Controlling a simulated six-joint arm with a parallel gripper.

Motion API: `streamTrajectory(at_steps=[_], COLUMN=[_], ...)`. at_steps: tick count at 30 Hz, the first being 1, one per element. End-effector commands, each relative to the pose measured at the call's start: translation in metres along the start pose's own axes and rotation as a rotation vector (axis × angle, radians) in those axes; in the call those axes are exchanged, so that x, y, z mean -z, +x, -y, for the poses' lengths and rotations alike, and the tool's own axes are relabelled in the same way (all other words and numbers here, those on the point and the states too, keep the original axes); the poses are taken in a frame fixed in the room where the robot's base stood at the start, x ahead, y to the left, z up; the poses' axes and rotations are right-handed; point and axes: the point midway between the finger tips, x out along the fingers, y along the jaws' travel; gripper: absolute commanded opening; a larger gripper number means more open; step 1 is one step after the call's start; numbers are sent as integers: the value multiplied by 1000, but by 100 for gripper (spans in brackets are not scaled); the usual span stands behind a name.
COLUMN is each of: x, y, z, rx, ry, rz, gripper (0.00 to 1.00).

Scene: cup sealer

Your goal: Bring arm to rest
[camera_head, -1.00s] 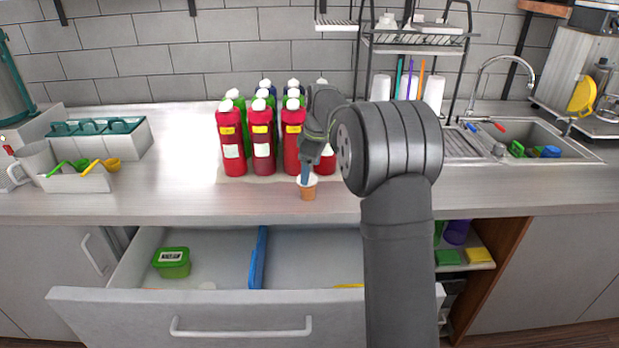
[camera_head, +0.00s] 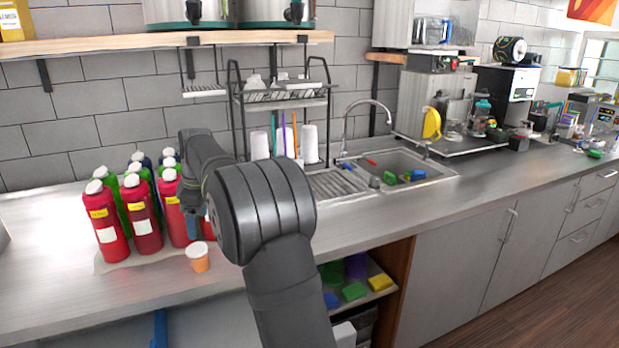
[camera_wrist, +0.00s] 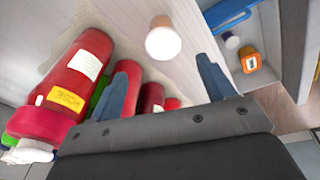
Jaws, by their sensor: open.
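My gripper (camera_head: 191,224) is above the counter, just in front of the red bottles, with my dark arm reaching to it from the front. In the wrist view its two blue fingers (camera_wrist: 168,75) are spread apart with nothing between them. A small orange cup with a white top (camera_head: 198,257) stands upright on the counter near the front edge, apart from the gripper. It also shows in the wrist view (camera_wrist: 163,39), beyond the fingertips.
Red bottles with white caps (camera_head: 141,213) stand in rows close beside the gripper, with green and blue ones behind. A drying rack (camera_head: 285,97) and sink (camera_head: 405,165) are farther right. The counter's left part is clear.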

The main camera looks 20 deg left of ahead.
Motion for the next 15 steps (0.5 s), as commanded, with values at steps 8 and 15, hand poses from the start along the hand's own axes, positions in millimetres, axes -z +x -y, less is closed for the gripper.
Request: streamTrajectory(at_steps=[8, 15], x=[0, 0], y=[52, 101], z=[1, 1], rx=[3, 4], ry=[0, 0], rz=[1, 1], gripper=[75, 75])
